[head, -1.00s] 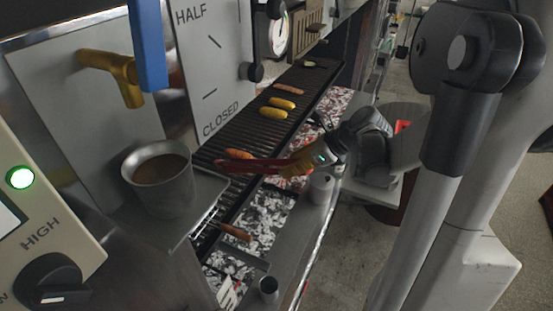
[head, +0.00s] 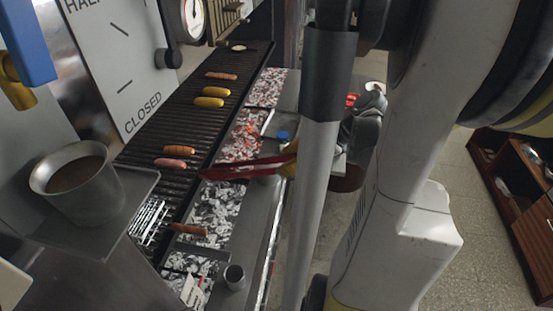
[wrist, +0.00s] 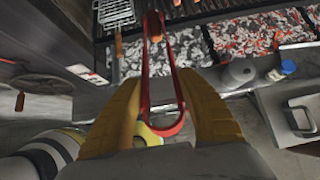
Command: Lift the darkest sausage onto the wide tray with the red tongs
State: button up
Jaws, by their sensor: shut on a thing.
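The red tongs (head: 240,168) reach left over the grill's coal side, tips to the right of two sausages. My gripper (wrist: 160,85) is shut on the tongs; their bent end shows between the yellow fingers in the wrist view (wrist: 168,126). In the head view the arm mostly hides my gripper. An orange sausage (head: 180,149) and a pinkish-red sausage (head: 170,162) lie side by side on the dark grate (head: 150,130); another sausage (head: 221,76) lies farther back. I cannot tell which is darkest. The tong tips look empty in the head view. I cannot identify the wide tray.
Two yellow corn-like pieces (head: 210,101) lie mid-grate. Glowing coals (head: 235,147) lie right of the grate. A metal cup of brown liquid (head: 76,183) stands on a left shelf. A wooden handle (head: 188,229) juts over the front coals. A blue-capped bottle (head: 283,137) stands beyond the tongs.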

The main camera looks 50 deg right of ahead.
jog(key=t+y+b, duration=0.1)
jog(key=t+b, duration=0.2)
jog(key=b, duration=0.3)
jog(key=t+y+b, duration=0.2)
jog(key=t+b, duration=0.2)
jog(key=b, duration=0.3)
jog(key=shift+y, duration=0.3)
jog(key=r+g+p, duration=0.1)
jog(key=p, duration=0.1)
jog(key=shift+w+p, duration=0.1)
jog(key=shift+p, duration=0.2)
jog(key=g+h+p, duration=0.2)
jog(key=g+p, duration=0.1)
jog(key=p, duration=0.3)
jog(key=shift+a+r, duration=0.1)
jog(key=shift+r, duration=0.05)
jog(key=g+h+p, duration=0.1)
jog(key=g+p, duration=0.1)
jog(key=shift+f+p, duration=0.2)
jog(key=shift+p, duration=0.2)
jog(key=shift+f+g+h, duration=0.3)
jog(key=shift+f+g, duration=0.05)
jog(key=shift+g, duration=0.15)
jog(key=shift+f, duration=0.15)
